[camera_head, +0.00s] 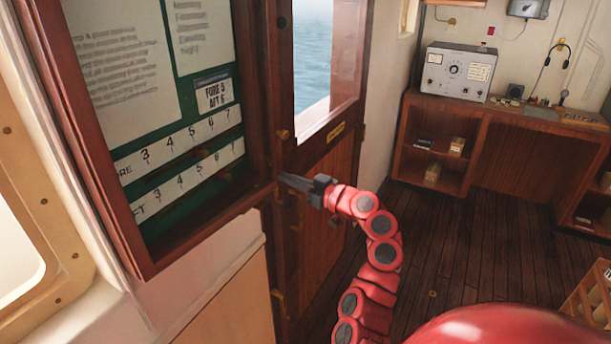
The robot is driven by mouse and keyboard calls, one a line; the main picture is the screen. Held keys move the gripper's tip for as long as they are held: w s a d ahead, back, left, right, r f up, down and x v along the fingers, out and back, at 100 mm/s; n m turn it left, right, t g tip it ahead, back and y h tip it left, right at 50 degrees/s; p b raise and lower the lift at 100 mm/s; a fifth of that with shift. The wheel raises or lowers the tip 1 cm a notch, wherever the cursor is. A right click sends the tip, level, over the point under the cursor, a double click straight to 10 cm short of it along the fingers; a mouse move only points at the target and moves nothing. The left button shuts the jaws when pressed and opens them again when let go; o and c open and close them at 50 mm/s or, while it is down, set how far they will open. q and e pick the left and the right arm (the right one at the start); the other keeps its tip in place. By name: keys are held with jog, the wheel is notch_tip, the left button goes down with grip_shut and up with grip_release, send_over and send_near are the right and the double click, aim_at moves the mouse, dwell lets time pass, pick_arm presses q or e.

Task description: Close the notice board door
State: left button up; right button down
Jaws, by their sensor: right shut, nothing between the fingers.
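The notice board (150,130) fills the left of the head view, with a dark wooden frame, green backing, white papers and two number strips. Its door is hard to make out. A dark wooden upright (281,75) stands along the board's right edge, and I cannot tell whether it belongs to that door. My right gripper (287,181) is shut and empty, with its fingertips at the lower right corner of the board's frame. I cannot tell whether they touch it. My left gripper is not in view.
A wooden cabin door (328,190) with a window onto the sea stands just behind my right gripper. A wooden desk (480,115) with a grey radio unit (459,72) is at the back right. The plank floor (440,235) between is clear. A wooden rack (590,297) is at lower right.

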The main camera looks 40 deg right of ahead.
jog(key=shift+w+a+f, duration=0.1)
jog(key=shift+w+a, duration=0.05)
jog(key=shift+w, duration=0.5)
